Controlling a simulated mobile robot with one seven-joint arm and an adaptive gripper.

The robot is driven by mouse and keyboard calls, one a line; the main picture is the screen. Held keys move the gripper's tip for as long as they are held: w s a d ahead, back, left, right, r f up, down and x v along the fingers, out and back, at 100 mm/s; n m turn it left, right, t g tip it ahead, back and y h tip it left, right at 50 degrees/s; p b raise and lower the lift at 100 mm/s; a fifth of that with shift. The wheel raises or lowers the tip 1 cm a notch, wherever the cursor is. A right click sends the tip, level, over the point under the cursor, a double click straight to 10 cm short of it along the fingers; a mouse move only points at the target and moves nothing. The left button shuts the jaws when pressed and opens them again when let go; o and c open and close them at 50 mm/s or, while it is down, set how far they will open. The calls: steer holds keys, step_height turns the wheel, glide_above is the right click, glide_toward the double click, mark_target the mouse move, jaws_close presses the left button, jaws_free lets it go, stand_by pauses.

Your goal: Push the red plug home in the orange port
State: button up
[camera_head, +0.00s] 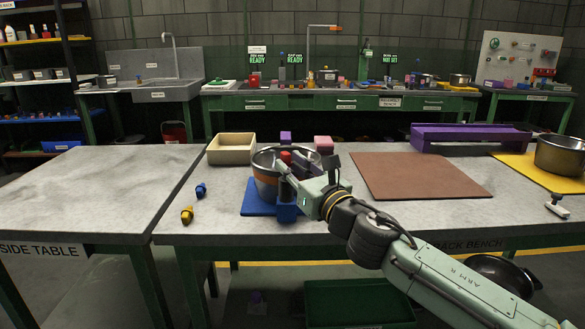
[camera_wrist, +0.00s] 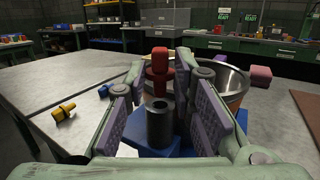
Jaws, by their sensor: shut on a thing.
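The red plug (camera_wrist: 160,62) stands upright between the tips of my gripper (camera_wrist: 160,82) in the wrist view. The gripper is shut on it. Red also shows at the gripper tip in the head view (camera_head: 286,157). The plug's lower end and any contact with a port are hidden. A dark grey hollow cylinder (camera_wrist: 160,122) stands nearer the wrist camera, between the finger pads, above a blue base.
A blue mat (camera_head: 254,202) lies beneath. A metal bowl (camera_wrist: 232,82) is close on the right. A blue plug (camera_head: 201,190) and a yellow plug (camera_head: 186,214) lie left. A cream tray (camera_head: 231,149) stands behind. A brown board (camera_head: 420,176) lies right; the side table (camera_head: 85,190) is bare.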

steer(key=shift+f+b, duration=0.95)
steer(key=shift+f, duration=0.1)
steer(key=o, duration=0.9)
steer(key=shift+s, duration=0.1)
steer(key=v, duration=1.2)
steer(key=shift+f, duration=0.1)
steer(key=shift+c, duration=0.3)
